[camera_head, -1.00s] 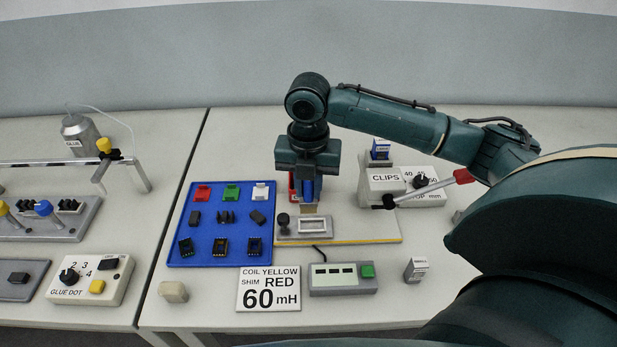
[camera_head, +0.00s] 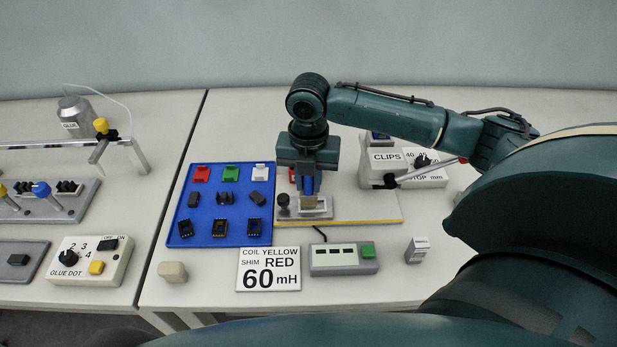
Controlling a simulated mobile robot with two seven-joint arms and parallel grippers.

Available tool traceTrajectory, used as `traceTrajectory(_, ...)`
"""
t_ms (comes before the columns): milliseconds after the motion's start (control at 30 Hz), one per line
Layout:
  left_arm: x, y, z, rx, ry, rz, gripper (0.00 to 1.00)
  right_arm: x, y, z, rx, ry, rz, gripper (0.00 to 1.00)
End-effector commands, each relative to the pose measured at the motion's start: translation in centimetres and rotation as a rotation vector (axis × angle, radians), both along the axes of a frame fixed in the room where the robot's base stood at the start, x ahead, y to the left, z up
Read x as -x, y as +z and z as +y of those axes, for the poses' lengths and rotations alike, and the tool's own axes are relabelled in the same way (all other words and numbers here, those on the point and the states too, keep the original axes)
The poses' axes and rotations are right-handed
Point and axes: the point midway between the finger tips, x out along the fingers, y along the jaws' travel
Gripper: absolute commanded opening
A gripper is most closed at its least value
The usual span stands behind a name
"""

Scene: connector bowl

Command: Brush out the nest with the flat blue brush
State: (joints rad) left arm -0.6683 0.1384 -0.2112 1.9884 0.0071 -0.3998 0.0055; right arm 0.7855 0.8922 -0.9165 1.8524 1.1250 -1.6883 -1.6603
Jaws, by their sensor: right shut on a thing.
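My right gripper (camera_head: 308,172) is shut on the flat blue brush (camera_head: 308,186), which points down. The brush's lower end is at the grey nest (camera_head: 312,208) on the beige base plate (camera_head: 365,208). The gripper and brush hide the back part of the nest. I cannot tell whether the bristles touch its floor. My left gripper is not in view.
A blue tray (camera_head: 182,228) with red, green, white and dark parts lies left of the nest. The clips unit (camera_head: 382,170) with its lever stands to the right. A sign (camera_head: 268,282) and a meter box (camera_head: 335,261) lie in front.

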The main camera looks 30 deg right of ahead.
Motion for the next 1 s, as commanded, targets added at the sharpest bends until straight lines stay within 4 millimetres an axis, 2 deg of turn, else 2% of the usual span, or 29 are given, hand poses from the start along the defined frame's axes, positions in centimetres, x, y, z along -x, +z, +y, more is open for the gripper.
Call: traceTrajectory(1000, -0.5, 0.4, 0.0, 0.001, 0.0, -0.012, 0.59, 0.0, -1.1, 0.0, 0.0, 0.0, 0.0, 0.0)
